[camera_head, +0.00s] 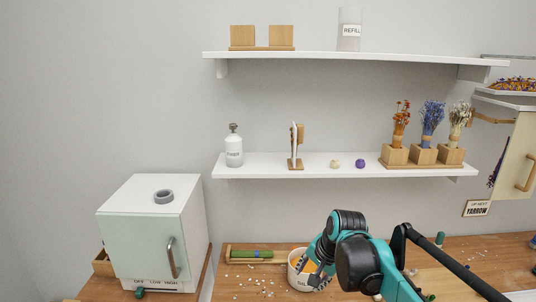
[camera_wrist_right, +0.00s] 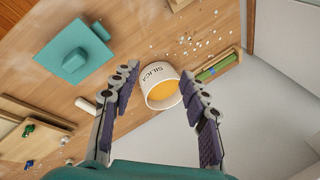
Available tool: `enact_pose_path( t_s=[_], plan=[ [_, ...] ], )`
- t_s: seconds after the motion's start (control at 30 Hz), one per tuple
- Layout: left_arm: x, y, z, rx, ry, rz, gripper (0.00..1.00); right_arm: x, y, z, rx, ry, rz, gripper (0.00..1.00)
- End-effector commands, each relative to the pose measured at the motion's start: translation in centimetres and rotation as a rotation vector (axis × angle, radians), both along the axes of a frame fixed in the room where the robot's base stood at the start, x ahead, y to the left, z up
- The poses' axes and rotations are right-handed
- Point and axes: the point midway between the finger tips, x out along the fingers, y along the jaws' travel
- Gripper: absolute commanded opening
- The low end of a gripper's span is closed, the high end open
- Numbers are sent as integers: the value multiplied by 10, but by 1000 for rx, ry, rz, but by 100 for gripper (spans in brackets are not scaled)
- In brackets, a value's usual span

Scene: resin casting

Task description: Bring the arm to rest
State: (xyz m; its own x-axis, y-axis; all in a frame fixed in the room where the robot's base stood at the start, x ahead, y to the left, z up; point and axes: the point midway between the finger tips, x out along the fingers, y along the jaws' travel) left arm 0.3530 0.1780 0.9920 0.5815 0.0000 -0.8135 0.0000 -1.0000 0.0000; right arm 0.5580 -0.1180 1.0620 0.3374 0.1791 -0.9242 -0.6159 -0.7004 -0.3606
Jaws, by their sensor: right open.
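My right arm reaches in from the lower right of the head view. My right gripper (camera_head: 312,272) is near the silica tub at the counter. In the right wrist view the right gripper (camera_wrist_right: 165,92) has its two fingers spread apart with nothing between the pads. The white silica tub (camera_wrist_right: 158,103), with orange contents, stands on the counter beyond the fingertips. The tub also shows in the head view (camera_head: 297,280), partly hidden by the gripper. My left gripper is in neither view.
A small mint-fronted cabinet (camera_head: 150,235) stands at the left. Shelves above hold a white bottle (camera_head: 234,151) and dried flowers in wooden blocks (camera_head: 423,155). A teal block (camera_wrist_right: 75,55) and white crumbs lie on the counter.

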Motion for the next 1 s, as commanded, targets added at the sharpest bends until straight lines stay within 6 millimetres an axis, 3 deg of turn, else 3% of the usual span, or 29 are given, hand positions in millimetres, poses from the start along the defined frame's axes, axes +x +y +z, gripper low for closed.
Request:
enact_pose_path(
  t_s=[0.03,0.17,0.3,0.5,0.7,1.0],
  plan=[
    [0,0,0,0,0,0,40,-24,-7,1,-36,-34,49,45],
    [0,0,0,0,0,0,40,-77,-23,-3,-148,-124,195,45],
    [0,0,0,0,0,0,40,-131,-38,-20,-278,-211,352,45],
    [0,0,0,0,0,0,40,-185,-54,-53,-440,-294,529,45],
    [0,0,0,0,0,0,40,-204,-60,-70,-512,-325,605,45],
    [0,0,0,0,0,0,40,-205,-60,-70,-518,-326,611,45]
  ],
)
